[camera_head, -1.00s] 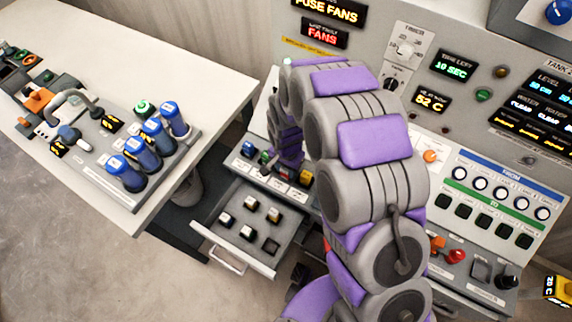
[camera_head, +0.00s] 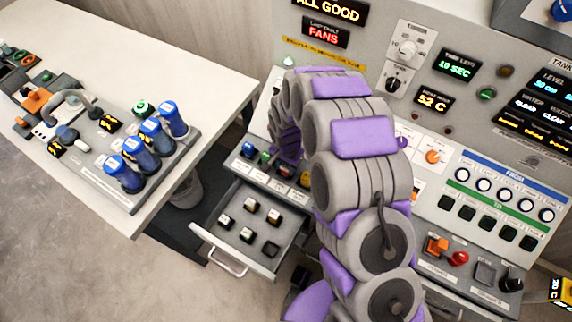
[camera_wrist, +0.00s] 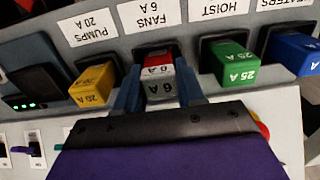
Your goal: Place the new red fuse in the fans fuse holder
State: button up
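The red fuse (camera_wrist: 160,62) stands in the holder labelled FANS 6 A (camera_wrist: 150,14) in the wrist view. Its near end is grey and marked 6 A. My gripper (camera_wrist: 160,92) has one blue-grey finger on each side of this fuse, close against it, and looks shut on it. In the head view my arm hides the gripper. The upper display (camera_head: 330,12) reads ALL GOOD, and the lamp fault display (camera_head: 325,33) below it reads FANS in red.
A yellow fuse (camera_wrist: 93,86) sits to the left in PUMPS; a green fuse (camera_wrist: 232,64) and a blue fuse (camera_wrist: 295,53) sit to the right. An open drawer (camera_head: 213,232) below the panel holds several fuses. A white table (camera_head: 190,62) stands at left.

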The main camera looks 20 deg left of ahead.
jog(key=o, duration=0.5)
jog(key=shift+c, duration=0.2)
notch_tip(320, 180, up, 12)
jog(key=p, duration=0.2)
jog(key=shift+r, duration=0.15)
jog(key=shift+d, duration=0.1)
jog(key=s+d+r, duration=0.3)
jog(key=d+r, duration=0.5)
jog(key=d, duration=0.3)
jog(key=s+d+r, duration=0.3)
jog(key=d+r, duration=0.5)
jog(key=d, duration=0.3)
jog(key=s+d+r+g, duration=0.1)
jog(key=s+d+r, duration=0.1)
jog(key=s+d, duration=0.4)
jog(key=s+d+r+n, duration=0.1)
jog(key=s+d+r, duration=0.2)
jog(key=s, duration=0.9)
jog(key=d, duration=0.3)
jog(key=shift+s+d+r+g, duration=0.15)
jog(key=shift+s+d+g, duration=0.1)
jog(key=shift+d+g, duration=0.15)
